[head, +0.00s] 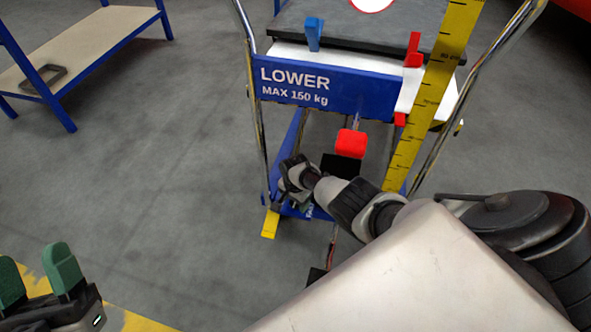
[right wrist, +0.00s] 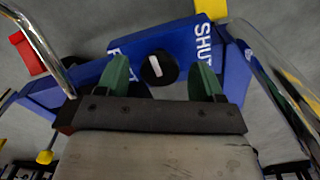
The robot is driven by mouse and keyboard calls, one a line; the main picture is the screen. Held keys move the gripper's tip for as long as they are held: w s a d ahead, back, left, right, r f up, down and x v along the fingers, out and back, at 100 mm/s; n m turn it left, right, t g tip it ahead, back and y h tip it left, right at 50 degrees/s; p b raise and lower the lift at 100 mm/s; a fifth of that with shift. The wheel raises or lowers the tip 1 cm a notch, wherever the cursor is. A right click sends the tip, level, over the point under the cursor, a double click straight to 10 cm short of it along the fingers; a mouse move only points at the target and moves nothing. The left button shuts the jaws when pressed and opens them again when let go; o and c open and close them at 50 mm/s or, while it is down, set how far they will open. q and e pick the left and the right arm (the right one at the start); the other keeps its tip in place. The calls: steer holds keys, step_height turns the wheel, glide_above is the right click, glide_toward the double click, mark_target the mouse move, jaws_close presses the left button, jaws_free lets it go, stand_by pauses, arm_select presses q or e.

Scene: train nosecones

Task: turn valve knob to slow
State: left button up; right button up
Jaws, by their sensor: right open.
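The valve knob (right wrist: 158,68) is black and round with a white bar, on a blue panel (right wrist: 205,48) in the right wrist view. The panel reads "SHUT" on the right; a label starting with "F" on the left is partly covered by a finger. No "slow" label is readable. The bar stands nearly upright in the picture. My right gripper (right wrist: 161,80) is open, its green fingers on either side of the knob; contact cannot be told. In the head view my right gripper (head: 298,188) hides the knob. My left gripper (head: 38,277) is open and empty.
A trolley-like lift has a blue panel (head: 325,92) reading "LOWER MAX 150 kg", a red pedal-like block (head: 351,143), a yellow ruler (head: 425,95) and chrome handles (head: 480,90). A blue-framed bench (head: 85,45) stands far left. The grey floor at left is clear.

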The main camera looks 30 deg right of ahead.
step_height(320, 180, up, 3)
steer(key=shift+f+p, duration=0.1)
steer(key=shift+p, duration=1)
arm_select(q)
step_height(320, 180, down, 11)
steer(key=w+a+g+y+p, duration=0.2)
steer(key=w+g+y, duration=0.15)
steer(key=g, duration=0.75)
arm_select(e)
step_height(320, 180, up, 3)
steer(key=shift+f, duration=0.15)
step_height(320, 180, up, 2)
steer(key=shift+r+p, duration=0.15)
steer(key=shift+p, duration=0.85)
arm_select(q)
steer(key=s+a+f+n+g+y+p, duration=0.1)
steer(key=s+a+f+g+y+p, duration=0.1)
steer(key=s+f+g, duration=0.6)
steer(key=shift+s+a+g+y, duration=0.85)
steer(key=shift+s+g, duration=0.45)
steer(key=shift+s, duration=0.65)
arm_select(e)
steer(key=shift+r, duration=1.35)
arm_select(q)
steer(key=shift+a, duration=0.1)
